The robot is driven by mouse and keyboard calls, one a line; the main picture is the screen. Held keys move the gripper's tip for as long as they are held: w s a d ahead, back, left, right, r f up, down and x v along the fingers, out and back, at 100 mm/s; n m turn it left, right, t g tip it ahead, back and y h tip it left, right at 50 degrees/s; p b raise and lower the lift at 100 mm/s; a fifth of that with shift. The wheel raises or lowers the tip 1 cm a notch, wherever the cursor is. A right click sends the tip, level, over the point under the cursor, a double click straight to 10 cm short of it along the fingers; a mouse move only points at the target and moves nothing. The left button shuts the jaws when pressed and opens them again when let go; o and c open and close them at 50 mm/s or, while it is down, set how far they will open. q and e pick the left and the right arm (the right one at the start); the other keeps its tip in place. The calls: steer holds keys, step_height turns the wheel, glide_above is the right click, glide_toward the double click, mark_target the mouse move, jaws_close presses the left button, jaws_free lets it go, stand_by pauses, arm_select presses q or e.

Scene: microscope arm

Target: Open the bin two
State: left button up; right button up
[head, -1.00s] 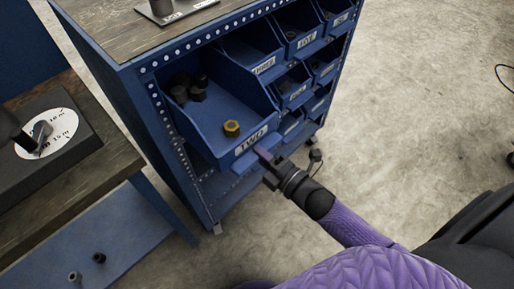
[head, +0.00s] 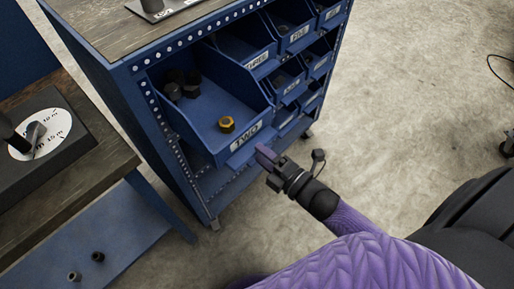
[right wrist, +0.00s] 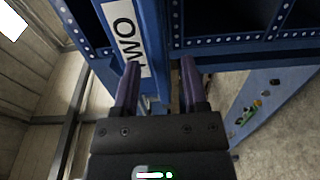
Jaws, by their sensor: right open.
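The blue bin labelled TWO (head: 207,122) is pulled part of the way out of the blue cabinet, and its inside shows from above. It holds a yellow nut (head: 226,124) near the front and several dark nuts (head: 180,84) at the back. My right gripper (head: 265,155) is at the bin's front lip, just below and right of the label. In the right wrist view my gripper (right wrist: 160,85) has its two fingers apart, with the bin's front edge and the TWO label (right wrist: 124,38) beyond them. Contact with the lip is unclear. My left gripper is out of view.
Other labelled bins (head: 246,43) sit in the cabinet beside bin two. A wooden bench (head: 70,185) with a dark device (head: 55,145) stands at the left. The concrete floor (head: 410,90) right of the cabinet is open.

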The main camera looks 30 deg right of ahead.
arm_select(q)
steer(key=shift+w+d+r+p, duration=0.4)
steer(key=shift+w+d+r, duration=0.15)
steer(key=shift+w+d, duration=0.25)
arm_select(e)
steer(key=v, duration=0.7)
steer(key=shift+s, duration=0.3)
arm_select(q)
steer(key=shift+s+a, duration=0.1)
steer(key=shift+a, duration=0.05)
arm_select(e)
steer(key=shift+d, duration=0.1)
